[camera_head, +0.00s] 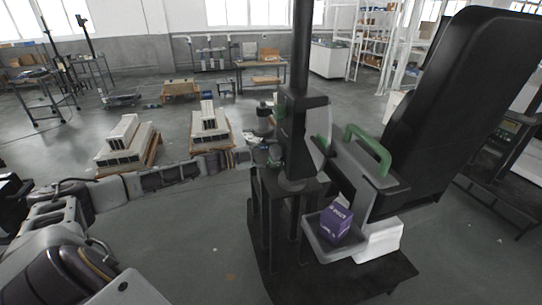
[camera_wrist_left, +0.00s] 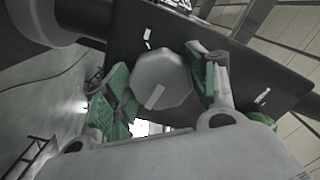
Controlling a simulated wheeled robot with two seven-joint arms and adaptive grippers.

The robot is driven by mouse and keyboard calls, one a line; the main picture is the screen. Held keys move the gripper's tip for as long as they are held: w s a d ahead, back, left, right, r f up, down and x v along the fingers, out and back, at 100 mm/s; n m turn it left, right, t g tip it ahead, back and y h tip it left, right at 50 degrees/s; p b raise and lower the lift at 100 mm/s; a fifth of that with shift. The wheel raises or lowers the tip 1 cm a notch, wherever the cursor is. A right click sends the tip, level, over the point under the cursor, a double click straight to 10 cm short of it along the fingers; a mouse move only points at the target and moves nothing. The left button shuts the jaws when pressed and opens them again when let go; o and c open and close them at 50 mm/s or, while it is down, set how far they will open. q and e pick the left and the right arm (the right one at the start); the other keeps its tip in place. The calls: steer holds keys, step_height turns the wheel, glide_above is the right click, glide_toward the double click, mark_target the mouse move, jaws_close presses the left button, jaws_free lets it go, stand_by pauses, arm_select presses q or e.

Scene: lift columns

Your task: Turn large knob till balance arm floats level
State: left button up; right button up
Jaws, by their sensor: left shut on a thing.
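The large knob (camera_wrist_left: 161,82) shows in the left wrist view as a grey, many-sided disc with a pale bar mark, on a dark plate. My left gripper (camera_wrist_left: 165,92) has its green-padded fingers on either side of the knob and is shut on it. In the head view my left arm reaches in from the left, and the left gripper (camera_head: 268,156) is at the black column (camera_head: 300,130); the knob is hard to make out there. The grey balance arm (camera_head: 352,172), with a green handle (camera_head: 372,146), appears to slope down to the right. My right gripper is not in view.
A grey tray (camera_head: 322,252) below the balance arm holds a purple box (camera_head: 335,221). A white block (camera_head: 382,240) is beside it on the black base (camera_head: 345,287). A large black panel (camera_head: 450,105) rises at right. Pallets with pale blocks (camera_head: 127,143) stand behind my left arm.

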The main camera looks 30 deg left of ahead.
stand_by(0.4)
arm_select(q)
steer(key=o, duration=1)
steer(key=shift+o, duration=0.2)
steer(key=shift+s+a, duration=0.1)
steer(key=shift+s, duration=0.05)
steer(key=v, duration=0.8)
stand_by(0.9)
steer(key=shift+s+a, duration=0.25)
steer(key=shift+s, duration=0.15)
steer(key=shift+v, duration=1.3)
